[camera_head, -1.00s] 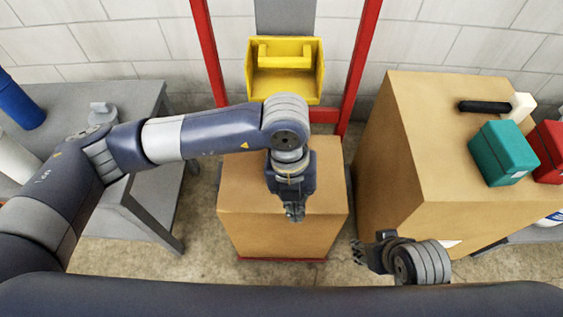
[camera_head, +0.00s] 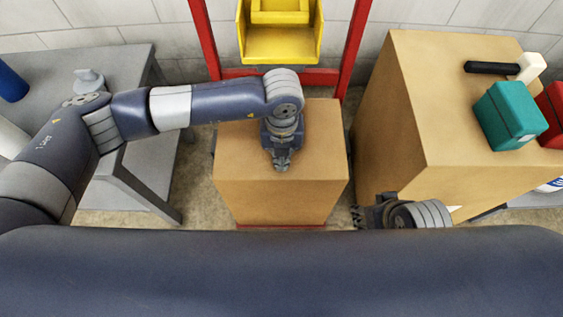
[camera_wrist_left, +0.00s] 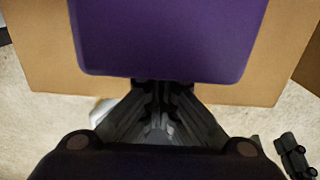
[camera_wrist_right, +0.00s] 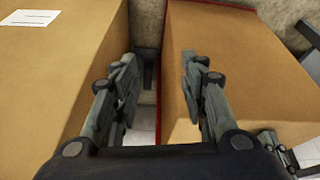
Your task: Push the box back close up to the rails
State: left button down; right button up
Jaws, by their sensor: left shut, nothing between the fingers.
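The brown box (camera_head: 240,165) stands upright on the floor in the middle of the head view, in front of the red rails (camera_head: 357,45). A small gap shows between its back edge and the red crossbar. My left gripper (camera_head: 281,165) is shut and empty, pointing down over the box's top; I cannot tell whether it touches. Its shut fingers also show in the left wrist view (camera_wrist_left: 160,125), with brown cardboard behind. My right gripper (camera_head: 358,216) is low at the box's right front. In the right wrist view its fingers (camera_wrist_right: 158,85) are apart with nothing between them.
A yellow bin (camera_head: 280,45) hangs between the rails. A larger brown box (camera_head: 400,110) stands close on the right, with a teal box (camera_head: 508,115), a red box (camera_head: 552,115) and a hammer (camera_head: 505,67) on top. A grey table (camera_head: 110,65) stands left. Floor shows between table and box.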

pick_arm(q)
jog(key=shift+w, duration=0.4)
pick_arm(e)
jog(key=shift+w+a, duration=0.1)
jog(key=shift+w, duration=0.25)
pick_arm(q)
jog(key=shift+w, duration=0.2)
jog(key=w+b, duration=0.1)
jog(key=w, duration=0.2)
jog(key=shift+w+b, duration=0.15)
jog(key=shift+b, duration=0.2)
jog(key=shift+w, duration=0.25)
pick_arm(e)
jog(key=w+a+r+t, duration=0.1)
jog(key=w+t, duration=0.1)
jog(key=w, duration=0.2)
jog(key=w+a+r+t+y, duration=0.1)
jog(key=w+r+t, duration=0.1)
jog(key=w, duration=0.2)
jog(key=shift+w+a+r+t, duration=0.15)
jog(key=shift+a+r+t, duration=0.15)
jog(key=shift+a+t, duration=0.1)
pick_arm(q)
jog(key=shift+s+a, duration=0.1)
pick_arm(e)
jog(key=shift+d, duration=0.1)
